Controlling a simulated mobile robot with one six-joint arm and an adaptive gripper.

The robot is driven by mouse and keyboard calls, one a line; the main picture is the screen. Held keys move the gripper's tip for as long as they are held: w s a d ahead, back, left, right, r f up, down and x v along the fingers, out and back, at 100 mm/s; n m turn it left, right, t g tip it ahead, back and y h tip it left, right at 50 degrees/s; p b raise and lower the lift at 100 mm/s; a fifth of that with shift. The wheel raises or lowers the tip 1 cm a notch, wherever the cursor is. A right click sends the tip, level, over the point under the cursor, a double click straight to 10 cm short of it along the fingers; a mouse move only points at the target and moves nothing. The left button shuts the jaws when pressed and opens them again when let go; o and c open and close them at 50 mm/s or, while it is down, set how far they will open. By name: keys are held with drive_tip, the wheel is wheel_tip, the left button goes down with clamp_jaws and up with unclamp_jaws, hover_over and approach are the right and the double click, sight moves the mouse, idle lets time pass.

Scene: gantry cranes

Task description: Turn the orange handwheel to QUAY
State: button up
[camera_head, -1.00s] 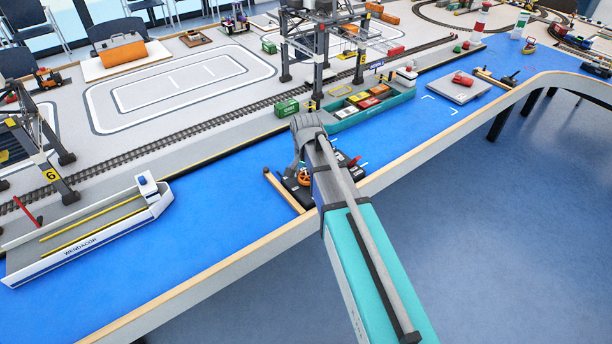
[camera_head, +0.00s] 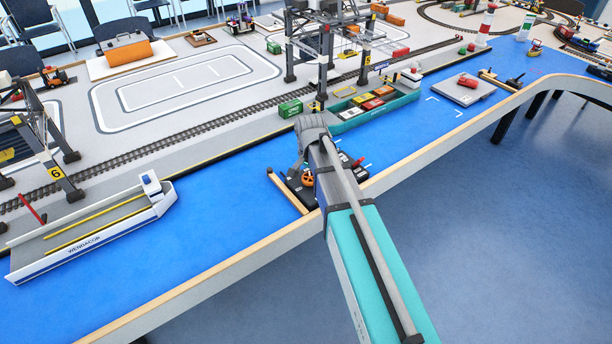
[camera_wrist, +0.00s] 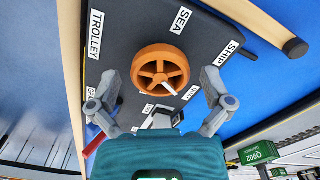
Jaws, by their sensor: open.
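The orange handwheel (camera_wrist: 160,70) is a spoked wheel on a dark control panel (camera_wrist: 137,28) in the wrist view. It also shows in the head view (camera_head: 307,180), beside my arm. A white pointer mark lies near the wheel's lower rim. A SEA label (camera_wrist: 181,20) is beyond the wheel, and a small label (camera_wrist: 190,92) at its lower right is too small to read surely. My gripper (camera_wrist: 160,86) is open, with one finger on each side of the wheel's near edge and visible gaps to the rim. In the head view my arm hides most of the gripper.
The panel also carries TROLLEY (camera_wrist: 96,34) and SHIP (camera_wrist: 228,53) labels. A wooden bar (camera_head: 287,193) lies along the panel's left side. A teal ship with cargo (camera_head: 374,106) is behind, and a white-and-blue ship (camera_head: 95,232) is left. Blue water surface between is clear.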

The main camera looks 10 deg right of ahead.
sight(311, 178)
drive_tip(key=shift+n, duration=0.5)
drive_tip(key=n, duration=0.4)
drive_tip(key=shift+d+n, duration=0.1)
drive_tip(key=shift+n, duration=0.3)
drive_tip(key=n, duration=0.6)
drive_tip(key=shift+d, duration=0.1)
wheel_tip(311, 178, up, 14)
drive_tip(key=p, duration=1.4)
drive_tip(key=a+f+n+g+y+b, duration=0.1)
drive_tip(key=a+n+y+b, duration=0.1)
drive_tip(key=a, duration=0.8)
drive_tip(key=a+f+n+g+y+b, duration=0.1)
drive_tip(key=a+f+n+y+b, duration=0.1)
drive_tip(key=a, duration=0.9)
drive_tip(key=a+f+n+g+y+b, duration=0.1)
drive_tip(key=a+n+b, duration=0.3)
drive_tip(key=a, duration=0.6)
drive_tip(key=shift+w+a+f+n+y+b, duration=0.15)
drive_tip(key=shift+w+f+n+y+b, duration=0.15)
drive_tip(key=shift+f+n+y, duration=0.3)
drive_tip(key=shift+f, duration=0.1)
